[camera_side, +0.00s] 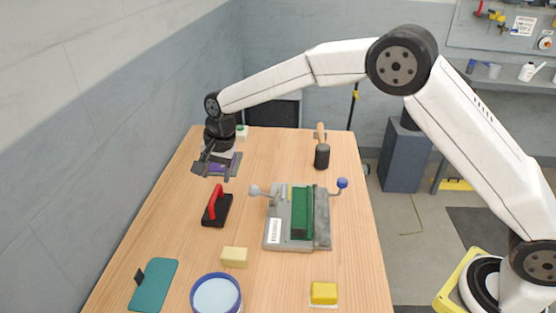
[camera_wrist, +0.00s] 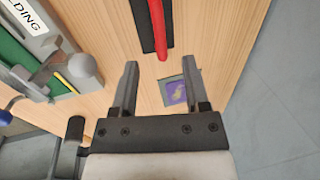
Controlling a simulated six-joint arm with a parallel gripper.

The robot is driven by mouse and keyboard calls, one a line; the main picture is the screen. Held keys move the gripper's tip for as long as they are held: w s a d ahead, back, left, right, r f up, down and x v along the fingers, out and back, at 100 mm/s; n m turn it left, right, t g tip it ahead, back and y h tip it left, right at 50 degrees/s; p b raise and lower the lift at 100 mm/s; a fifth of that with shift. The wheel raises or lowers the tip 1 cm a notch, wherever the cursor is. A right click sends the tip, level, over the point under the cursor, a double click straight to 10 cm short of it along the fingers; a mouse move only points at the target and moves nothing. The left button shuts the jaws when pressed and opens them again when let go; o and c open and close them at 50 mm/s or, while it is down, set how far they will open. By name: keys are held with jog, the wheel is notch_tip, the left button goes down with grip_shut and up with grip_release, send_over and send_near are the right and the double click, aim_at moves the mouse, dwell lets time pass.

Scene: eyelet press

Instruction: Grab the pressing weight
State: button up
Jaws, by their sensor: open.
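The pressing weight appears to be the black block with a red bar handle (camera_side: 217,207), on the left half of the table. In the wrist view its red handle (camera_wrist: 160,28) and black base are at the top edge, beyond my fingertips and partly cut off. My gripper (camera_side: 203,165) is above the table behind the weight, apart from it. In the wrist view my gripper (camera_wrist: 161,80) is open, with nothing held between its two fingers.
A purple-marked card (camera_side: 226,165) lies beneath my gripper. The grey press fixture with a green block (camera_side: 302,215) stands right of the weight.

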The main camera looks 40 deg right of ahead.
aim_at(215, 193)
jog(key=shift+w+a, duration=0.1)
jog(key=shift+a, duration=0.1)
jog(key=shift+f, duration=0.1)
jog(key=shift+w+a+f, duration=0.1)
jog(key=shift+w+f, duration=0.1)
jog(key=shift+f, duration=1)
jog(key=shift+f, duration=0.1)
jog(key=shift+w+a+f, duration=0.1)
jog(key=shift+w+f, duration=0.1)
jog(key=shift+f, duration=1.05)
jog(key=shift+w+f, duration=0.15)
jog(key=shift+f, duration=1.1)
grip_shut()
